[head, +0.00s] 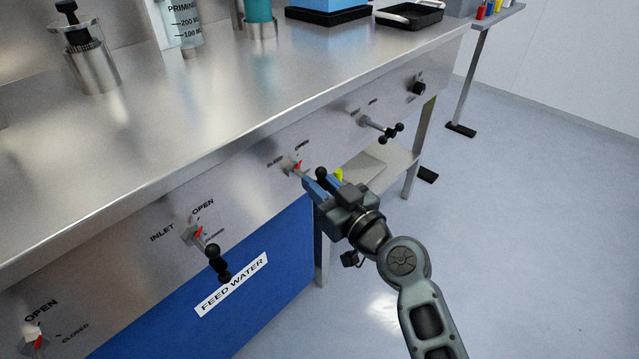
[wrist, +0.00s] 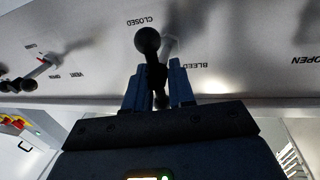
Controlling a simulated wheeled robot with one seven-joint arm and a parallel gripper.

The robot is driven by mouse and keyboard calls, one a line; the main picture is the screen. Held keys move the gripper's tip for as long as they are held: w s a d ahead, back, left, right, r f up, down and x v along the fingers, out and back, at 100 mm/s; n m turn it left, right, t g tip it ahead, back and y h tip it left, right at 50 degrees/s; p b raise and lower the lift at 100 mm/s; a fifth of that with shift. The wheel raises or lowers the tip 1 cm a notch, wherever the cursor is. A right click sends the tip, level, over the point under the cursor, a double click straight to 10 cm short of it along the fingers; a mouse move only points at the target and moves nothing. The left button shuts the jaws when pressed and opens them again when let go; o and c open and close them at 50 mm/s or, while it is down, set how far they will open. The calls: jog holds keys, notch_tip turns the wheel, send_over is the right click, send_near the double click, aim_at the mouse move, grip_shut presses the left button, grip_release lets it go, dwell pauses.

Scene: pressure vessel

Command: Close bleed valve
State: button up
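The bleed valve (head: 296,167) is on the bench's front panel, with a red mark at its stem, near the BLEED and OPEN labels. In the wrist view its black handle (wrist: 149,42) has a ball end and a stem running down between my fingers, near the upside-down CLOSED and BLEED lettering. My gripper (head: 322,183) is at this handle, with one blue finger on each side. The fingers also show in the wrist view (wrist: 160,88). They stand apart around the handle; whether both press on it is unclear. Part of the handle is hidden by the fingers.
The inlet valve (head: 212,252) sticks out at lower left above the FEED WATER label (head: 232,284). Another handle (head: 382,128) and a black knob (head: 418,88) are on the panel to the right. A lower shelf (head: 375,165) lies behind my gripper. The floor at right is clear.

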jog(key=shift+s+a, duration=0.1)
grip_shut()
jog(key=shift+m, duration=0.4)
jog(key=m+p, duration=0.2)
jog(key=shift+r+m+g, duration=0.15)
jog(key=shift+m+g, duration=0.15)
jog(key=shift+g, duration=0.1)
jog(key=m+p, duration=0.2)
jog(key=m, duration=0.2)
jog(key=shift+w+g, duration=0.2)
jog(key=shift+g, duration=0.2)
jog(key=m+g+p, duration=0.1)
jog(key=m+p, duration=0.1)
jog(key=m, duration=0.2)
jog(key=shift+w, duration=0.15)
jog(key=m, duration=0.2)
jog(key=m+g+p, duration=0.1)
jog(key=m, duration=0.1)
jog(key=shift+w+d+f+y, duration=0.1)
jog(key=shift+d+f+y, duration=0.1)
jog(key=shift+y, duration=0.1)
